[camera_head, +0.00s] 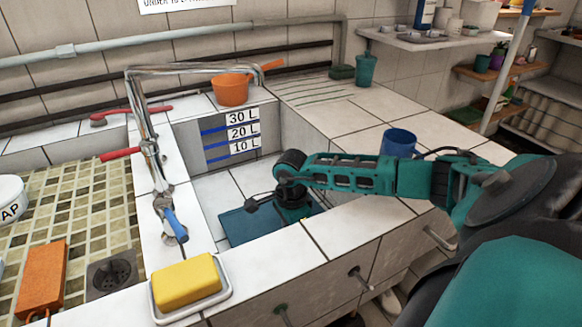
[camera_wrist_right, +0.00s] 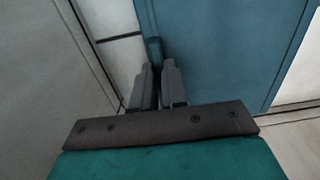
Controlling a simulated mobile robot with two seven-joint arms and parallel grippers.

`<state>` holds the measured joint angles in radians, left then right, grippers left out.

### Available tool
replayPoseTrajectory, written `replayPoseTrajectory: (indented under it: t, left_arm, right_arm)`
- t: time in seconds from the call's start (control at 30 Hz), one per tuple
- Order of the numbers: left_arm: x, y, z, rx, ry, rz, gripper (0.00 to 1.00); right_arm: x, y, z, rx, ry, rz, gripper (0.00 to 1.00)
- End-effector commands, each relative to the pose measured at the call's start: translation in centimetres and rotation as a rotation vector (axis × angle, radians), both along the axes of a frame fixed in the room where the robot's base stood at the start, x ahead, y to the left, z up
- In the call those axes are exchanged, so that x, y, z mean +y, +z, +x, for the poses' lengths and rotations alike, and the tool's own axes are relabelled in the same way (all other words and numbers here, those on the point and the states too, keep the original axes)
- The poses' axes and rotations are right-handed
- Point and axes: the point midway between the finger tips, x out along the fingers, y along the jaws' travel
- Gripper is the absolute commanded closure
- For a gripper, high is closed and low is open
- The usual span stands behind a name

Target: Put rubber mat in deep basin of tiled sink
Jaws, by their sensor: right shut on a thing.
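The rubber mat (camera_head: 244,228) is a flat dark-blue sheet inside the deep basin (camera_head: 292,130) of the tiled sink, low near its front wall. My right arm reaches in from the right, and my right gripper (camera_head: 294,208) points down into the basin; its fingertips are hidden in the head view. In the right wrist view, the fingers (camera_wrist_right: 157,75) are close together, shut on the edge of the blue mat (camera_wrist_right: 222,45). I cannot tell whether the mat rests fully on the basin floor. My left gripper is not in view.
An orange pot (camera_head: 230,90) stands on the back ledge, and a blue mug (camera_head: 399,142) stands right of the basin. A chrome faucet (camera_head: 150,150) rises on the divider. Yellow soap (camera_head: 187,281) lies in a dish on the front rim. A shallow tiled basin (camera_head: 75,215) is at left.

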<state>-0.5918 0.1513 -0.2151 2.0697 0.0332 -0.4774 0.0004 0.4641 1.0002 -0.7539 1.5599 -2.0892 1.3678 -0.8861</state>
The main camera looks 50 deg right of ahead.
Motion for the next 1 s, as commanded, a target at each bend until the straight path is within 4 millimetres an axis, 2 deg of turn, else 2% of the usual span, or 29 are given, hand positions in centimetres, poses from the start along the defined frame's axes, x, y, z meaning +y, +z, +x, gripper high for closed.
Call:
replayPoseTrajectory:
  t: [0.03, 0.17, 0.5, 0.53, 0.77, 1.0]
  left_arm:
    - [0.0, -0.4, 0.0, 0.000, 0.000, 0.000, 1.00]
    - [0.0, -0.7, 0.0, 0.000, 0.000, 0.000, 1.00]
    - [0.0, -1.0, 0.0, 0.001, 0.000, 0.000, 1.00]
    - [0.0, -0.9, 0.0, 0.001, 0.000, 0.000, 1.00]
    - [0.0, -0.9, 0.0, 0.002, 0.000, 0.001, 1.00]
    - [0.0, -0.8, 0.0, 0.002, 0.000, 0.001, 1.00]
  right_arm:
    - [0.1, -1.1, 0.0, 0.002, 0.000, 0.002, 1.00]
    - [0.1, -2.8, 0.0, 0.001, -0.002, 0.001, 1.00]
    - [0.0, -3.2, 0.1, -0.001, 0.000, 0.001, 1.00]
    - [0.0, -3.2, 0.0, 0.001, 0.000, 0.000, 0.86]
    - [0.0, -3.1, 0.0, 0.001, 0.000, 0.000, 0.64]
    - [0.0, -3.1, 0.0, 0.001, 0.000, 0.000, 0.62]
